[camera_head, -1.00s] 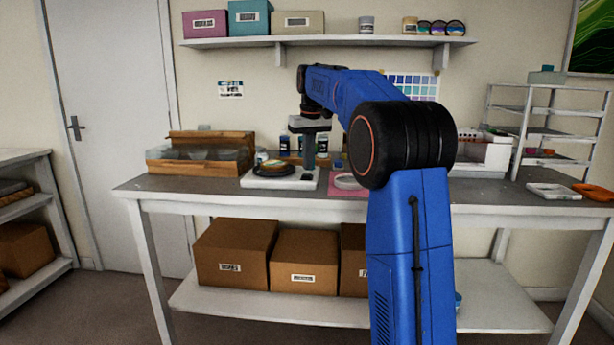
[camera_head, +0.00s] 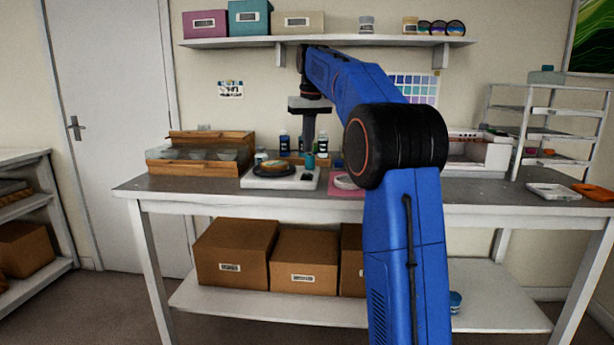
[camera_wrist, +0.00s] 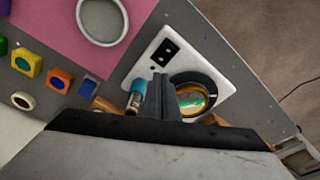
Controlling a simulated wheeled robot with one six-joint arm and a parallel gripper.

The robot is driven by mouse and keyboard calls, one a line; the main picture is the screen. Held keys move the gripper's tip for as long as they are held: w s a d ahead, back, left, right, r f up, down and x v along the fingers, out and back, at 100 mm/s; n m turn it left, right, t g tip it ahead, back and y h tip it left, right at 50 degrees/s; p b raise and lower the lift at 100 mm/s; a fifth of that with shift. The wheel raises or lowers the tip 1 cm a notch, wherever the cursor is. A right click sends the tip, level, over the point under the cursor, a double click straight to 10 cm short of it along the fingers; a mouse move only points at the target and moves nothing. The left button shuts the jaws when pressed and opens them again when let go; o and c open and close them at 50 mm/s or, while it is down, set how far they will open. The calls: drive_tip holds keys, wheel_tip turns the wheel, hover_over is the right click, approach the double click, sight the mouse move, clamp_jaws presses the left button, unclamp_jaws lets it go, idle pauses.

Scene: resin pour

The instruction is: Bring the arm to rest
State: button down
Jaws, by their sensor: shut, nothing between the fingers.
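My gripper (camera_head: 309,145) hangs pointing down above the workbench (camera_head: 220,186), near the right part of a white scale (camera_head: 257,183). In the wrist view my gripper (camera_wrist: 160,80) shows its fingers together with nothing between them. A round dark-rimmed piece with green and amber inside (camera_head: 273,168) sits on the scale; it also shows in the wrist view (camera_wrist: 193,100). A small teal-topped container (camera_head: 309,160) stands by the fingertips; in the wrist view this container (camera_wrist: 135,94) is beside the fingers, and I cannot tell whether they touch.
A wooden rack (camera_head: 200,165) stands left of the scale. A pink mat (camera_head: 337,190) with a white ring (camera_head: 346,181) lies to the right. Small bottles (camera_head: 284,142) stand behind. A wall shelf (camera_head: 330,42) is above my arm. A tiered rack (camera_head: 530,125) stands far right.

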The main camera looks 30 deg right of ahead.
idle(0.4)
drive_tip(key=s+a+f, duration=0.3)
drive_tip(key=s+a, duration=0.1)
drive_tip(key=s, duration=0.4)
drive_tip(key=s+a+f+t, duration=0.15)
drive_tip(key=s+a, duration=0.25)
drive_tip(key=s, duration=0.4)
drive_tip(key=s+a+f, duration=0.3)
drive_tip(key=s+a, duration=0.1)
drive_tip(key=s, duration=0.3)
drive_tip(key=s+a+f, duration=0.2)
drive_tip(key=s+f, duration=0.8)
drive_tip(key=s, duration=0.1)
drive_tip(key=s+a+f+t, duration=0.1)
drive_tip(key=s+a+f, duration=0.2)
drive_tip(key=s+f, duration=0.8)
drive_tip(key=shift+a+n, duration=0.15)
drive_tip(key=shift+n, duration=0.25)
drive_tip(key=shift+t, duration=0.25)
